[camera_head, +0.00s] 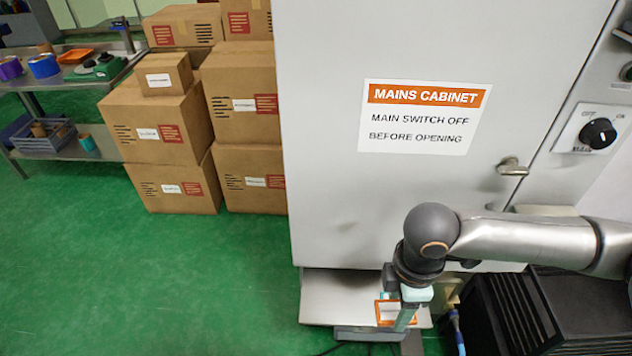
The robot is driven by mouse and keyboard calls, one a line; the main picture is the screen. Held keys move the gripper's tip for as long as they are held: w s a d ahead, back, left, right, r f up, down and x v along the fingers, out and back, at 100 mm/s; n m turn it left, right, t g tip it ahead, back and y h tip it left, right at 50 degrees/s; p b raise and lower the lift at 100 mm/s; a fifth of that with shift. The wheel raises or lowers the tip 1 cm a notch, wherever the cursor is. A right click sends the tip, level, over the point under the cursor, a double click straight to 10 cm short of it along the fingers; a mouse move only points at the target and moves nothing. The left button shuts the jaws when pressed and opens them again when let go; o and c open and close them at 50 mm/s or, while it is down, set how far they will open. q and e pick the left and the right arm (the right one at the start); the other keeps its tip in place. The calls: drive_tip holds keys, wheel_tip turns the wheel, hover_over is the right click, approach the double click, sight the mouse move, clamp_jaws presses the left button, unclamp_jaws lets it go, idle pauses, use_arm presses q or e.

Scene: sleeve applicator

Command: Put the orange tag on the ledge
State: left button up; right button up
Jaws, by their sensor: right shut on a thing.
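The orange tag (386,313), with an orange border and a pale middle, shows at the bottom centre. My right gripper (404,315) points down there and is shut on the tag. Its fingers and wrist hide part of the tag. A light grey ledge (332,293) juts out at the foot of the cabinet, and the tag shows in front of it. I cannot tell whether the tag touches the ledge. My left gripper is not in view.
A grey mains cabinet (330,190) with a handle (512,167) and rotary switch (598,133) stands behind my right arm. A black ribbed box (545,310) is close on the right. Cardboard boxes (165,125) are stacked left; green floor (150,280) is clear.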

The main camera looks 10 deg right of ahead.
drive_tip(key=shift+w+r+m, duration=0.3)
drive_tip(key=shift+m, duration=0.3)
drive_tip(key=w+a+r+m, duration=0.1)
drive_tip(key=w+r+m, duration=0.4)
drive_tip(key=m, duration=0.9)
wheel_tip(320, 180, up, 3)
drive_tip(key=shift+w+f, duration=0.15)
drive_tip(key=shift+w, duration=0.2)
